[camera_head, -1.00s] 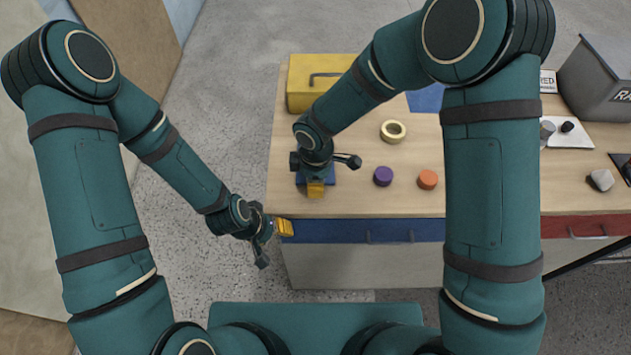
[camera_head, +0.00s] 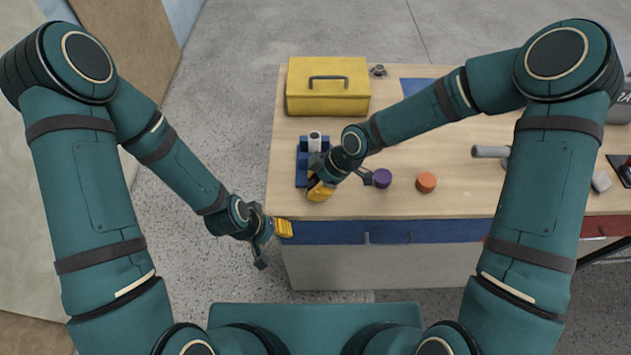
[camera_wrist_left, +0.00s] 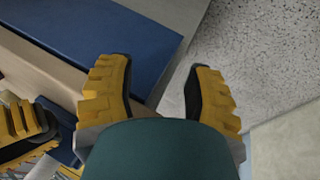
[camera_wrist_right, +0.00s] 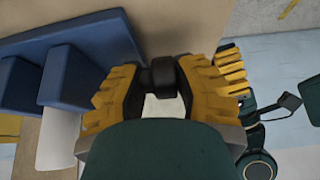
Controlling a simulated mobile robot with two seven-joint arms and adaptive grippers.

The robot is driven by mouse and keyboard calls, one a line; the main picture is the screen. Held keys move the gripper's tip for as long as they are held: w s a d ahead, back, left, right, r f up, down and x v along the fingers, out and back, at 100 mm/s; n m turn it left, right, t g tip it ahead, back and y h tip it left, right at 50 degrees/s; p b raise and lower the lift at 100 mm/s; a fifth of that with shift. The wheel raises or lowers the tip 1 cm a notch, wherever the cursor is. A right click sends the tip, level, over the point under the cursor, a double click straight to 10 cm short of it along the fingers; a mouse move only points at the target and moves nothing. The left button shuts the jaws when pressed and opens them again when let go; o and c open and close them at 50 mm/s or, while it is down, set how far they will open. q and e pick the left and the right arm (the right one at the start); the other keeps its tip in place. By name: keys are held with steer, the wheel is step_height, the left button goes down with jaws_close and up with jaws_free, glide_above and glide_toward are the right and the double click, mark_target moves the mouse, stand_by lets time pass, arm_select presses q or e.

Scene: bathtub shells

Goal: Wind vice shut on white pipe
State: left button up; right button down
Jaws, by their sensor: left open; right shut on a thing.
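The blue vice (camera_head: 302,168) stands at the left front of the bench, with the white pipe (camera_head: 314,141) upright in it. In the right wrist view the vice's blue blocks (camera_wrist_right: 85,70) are at the left, with the pale pipe (camera_wrist_right: 58,140) by them; any gap between is unclear. My right gripper (camera_head: 321,190) is at the vice's front, shut on a dark knob (camera_wrist_right: 163,76), seemingly the vice's handle. My left gripper (camera_head: 283,228) is open and empty by the bench's front left corner; it also shows in the left wrist view (camera_wrist_left: 160,88).
A yellow toolbox (camera_head: 327,88) stands behind the vice. A purple piece (camera_head: 382,178) and an orange piece (camera_head: 426,182) sit to its right. A grey cylinder (camera_head: 490,151) lies farther right. The blue drawer front (camera_head: 340,232) is beside my left gripper.

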steer(key=shift+s+f+y, duration=0.2)
steer(key=shift+s+y, duration=0.25)
steer(key=shift+y, duration=0.15)
steer(key=c, duration=0.8)
jaws_free()
steer(key=shift+c, duration=0.2)
steer(key=shift+r, duration=0.1)
steer(key=shift+w, duration=0.1)
steer(key=shift+w+d+r, duration=0.15)
steer(key=shift+d+r, duration=0.1)
steer(key=shift+r, duration=0.15)
steer(key=v, duration=1.1)
